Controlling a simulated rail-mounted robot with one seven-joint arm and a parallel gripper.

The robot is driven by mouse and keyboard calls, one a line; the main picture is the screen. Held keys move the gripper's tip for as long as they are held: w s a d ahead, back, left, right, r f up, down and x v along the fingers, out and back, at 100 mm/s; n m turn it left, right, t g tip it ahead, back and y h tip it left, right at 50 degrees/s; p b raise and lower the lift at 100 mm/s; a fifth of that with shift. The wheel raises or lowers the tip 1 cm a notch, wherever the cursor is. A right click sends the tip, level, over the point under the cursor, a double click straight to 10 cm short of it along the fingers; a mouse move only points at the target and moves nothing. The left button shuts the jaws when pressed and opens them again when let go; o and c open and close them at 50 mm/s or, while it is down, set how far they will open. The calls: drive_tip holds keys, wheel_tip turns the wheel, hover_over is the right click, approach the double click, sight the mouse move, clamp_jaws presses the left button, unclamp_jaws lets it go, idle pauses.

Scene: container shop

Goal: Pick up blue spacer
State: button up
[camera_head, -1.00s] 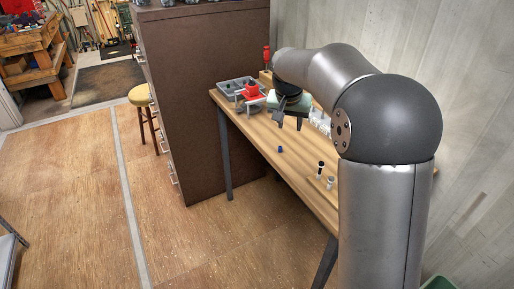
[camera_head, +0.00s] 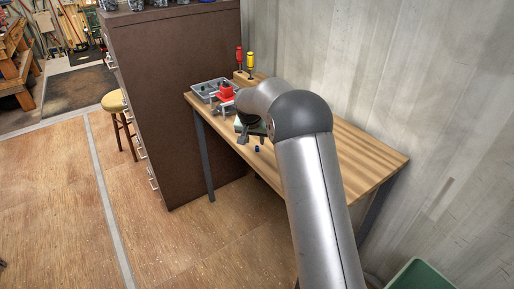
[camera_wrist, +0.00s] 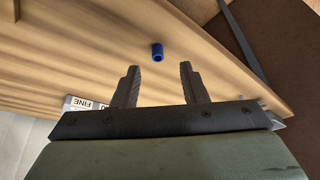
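The blue spacer (camera_wrist: 157,52) is a small blue cylinder on the wooden table (camera_wrist: 75,55). In the wrist view it lies ahead of my gripper (camera_wrist: 158,75), roughly centred between the two dark fingers and beyond their tips. The fingers are apart with nothing between them. In the head view the blue spacer (camera_head: 257,149) sits near the table's front edge, just to the right of my gripper (camera_head: 252,138), which is partly hidden by my arm.
A grey bin (camera_head: 207,90) and a red object (camera_head: 226,91) stand at the table's far left. Red (camera_head: 239,58) and yellow (camera_head: 250,62) screwdrivers stand behind. A box marked FINE (camera_wrist: 82,103) lies beside the gripper. The right tabletop visible is clear.

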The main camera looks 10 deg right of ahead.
sight(257, 147)
drive_tip(key=p+x, duration=0.2)
drive_tip(key=x, duration=0.3)
drive_tip(key=shift+w+d, duration=0.1)
drive_tip(key=shift+d, duration=0.1)
clamp_jaws()
